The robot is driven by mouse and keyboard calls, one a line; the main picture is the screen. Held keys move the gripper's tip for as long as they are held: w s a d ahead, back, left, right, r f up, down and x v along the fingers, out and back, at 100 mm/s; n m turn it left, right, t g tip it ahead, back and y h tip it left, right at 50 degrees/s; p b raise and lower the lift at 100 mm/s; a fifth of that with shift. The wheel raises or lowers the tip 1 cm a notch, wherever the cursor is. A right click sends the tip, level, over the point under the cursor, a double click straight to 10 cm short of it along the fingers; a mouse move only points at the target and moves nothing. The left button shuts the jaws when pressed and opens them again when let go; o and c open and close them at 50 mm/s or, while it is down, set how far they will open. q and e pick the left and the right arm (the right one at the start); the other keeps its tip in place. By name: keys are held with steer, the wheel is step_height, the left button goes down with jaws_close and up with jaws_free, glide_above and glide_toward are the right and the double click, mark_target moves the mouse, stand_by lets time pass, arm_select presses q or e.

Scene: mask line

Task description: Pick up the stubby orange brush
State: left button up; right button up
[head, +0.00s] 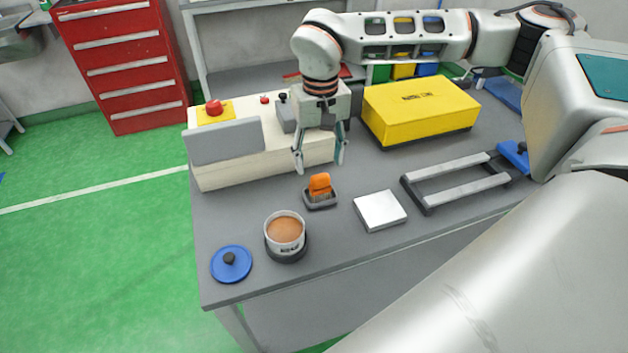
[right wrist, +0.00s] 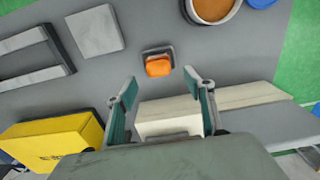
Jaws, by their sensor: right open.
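The stubby orange brush (head: 319,184) stands in a small dark grey holder (head: 321,202) on the grey table, near the middle in the head view. In the right wrist view the orange brush (right wrist: 158,66) shows just beyond the fingertips, roughly centred between them. My right gripper (head: 319,165) is open and empty, pointing down above and behind the brush, apart from it. Its two fingers (right wrist: 160,82) stand wide apart in the right wrist view. My left gripper is not in view.
On the table (head: 335,250) are a white cup of brown stuff (head: 285,230), a blue lid (head: 231,264), a white square block (head: 380,210), a grey frame (head: 460,184) and a yellow box (head: 420,108). A cream machine with a grey panel (head: 226,142) stands left of the gripper.

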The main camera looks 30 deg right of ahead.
mark_target(321, 176)
steer(key=shift+s+f, duration=0.25)
steer(key=shift+f, duration=0.55)
steer(key=f, duration=0.5)
steer(key=shift+w+d+f, duration=0.1)
steer(key=shift+w+d, duration=0.15)
steer(key=shift+w, duration=0.1)
steer(key=c, duration=1.2)
